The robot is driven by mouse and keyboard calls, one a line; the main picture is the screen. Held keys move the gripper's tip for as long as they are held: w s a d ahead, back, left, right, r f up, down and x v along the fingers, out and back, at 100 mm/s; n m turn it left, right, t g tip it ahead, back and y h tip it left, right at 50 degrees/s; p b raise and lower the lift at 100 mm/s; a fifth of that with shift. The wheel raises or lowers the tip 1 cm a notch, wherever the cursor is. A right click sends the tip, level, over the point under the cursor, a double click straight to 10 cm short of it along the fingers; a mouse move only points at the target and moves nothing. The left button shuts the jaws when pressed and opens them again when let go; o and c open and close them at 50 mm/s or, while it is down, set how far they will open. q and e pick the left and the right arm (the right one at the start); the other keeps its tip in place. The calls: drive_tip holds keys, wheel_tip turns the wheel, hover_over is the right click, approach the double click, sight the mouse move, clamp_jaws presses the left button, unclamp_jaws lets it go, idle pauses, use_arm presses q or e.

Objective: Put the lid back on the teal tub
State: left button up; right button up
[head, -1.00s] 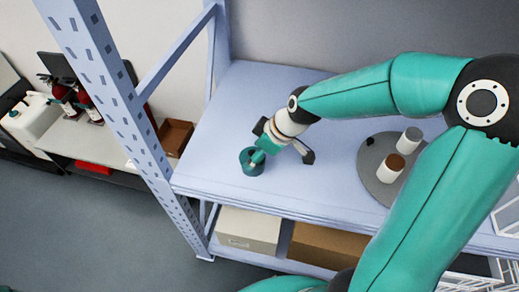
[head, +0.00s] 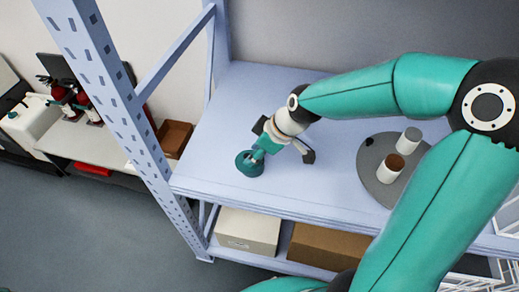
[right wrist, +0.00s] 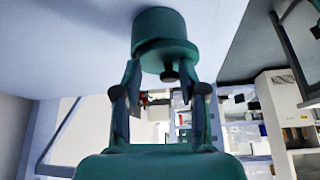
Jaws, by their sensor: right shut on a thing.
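The teal tub (head: 248,169) stands upright near the front left of the pale blue shelf top. In the right wrist view the tub (right wrist: 158,22) hangs at the top of the picture, with the teal lid (right wrist: 166,55) and its dark knob (right wrist: 169,74) facing my gripper. My right gripper (right wrist: 160,76) is shut on the lid, one finger on each side of it. In the head view the right gripper (head: 258,153) reaches the tub from the right and hides part of its top. The lid lies at the tub's mouth; I cannot tell whether it is fully seated. My left gripper is not in view.
A round grey tray (head: 370,169) with a white cylinder (head: 410,140) and a brown-topped cylinder (head: 390,168) is to the right. A rack upright (head: 120,105) stands to the left. Boxes (head: 248,230) sit on the lower shelf. The shelf top behind the tub is clear.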

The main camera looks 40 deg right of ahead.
drive_tip(key=shift+s+d, duration=0.15)
drive_tip(key=shift+d, duration=0.1)
clamp_jaws()
drive_tip(key=shift+d, duration=0.15)
drive_tip(key=shift+d+r, duration=0.15)
drive_tip(key=shift+r, duration=0.1)
drive_tip(key=shift+s+a+b, duration=0.25)
drive_tip(key=shift+b, duration=0.05)
idle(0.6)
drive_tip(key=shift+b, duration=0.3)
idle(0.5)
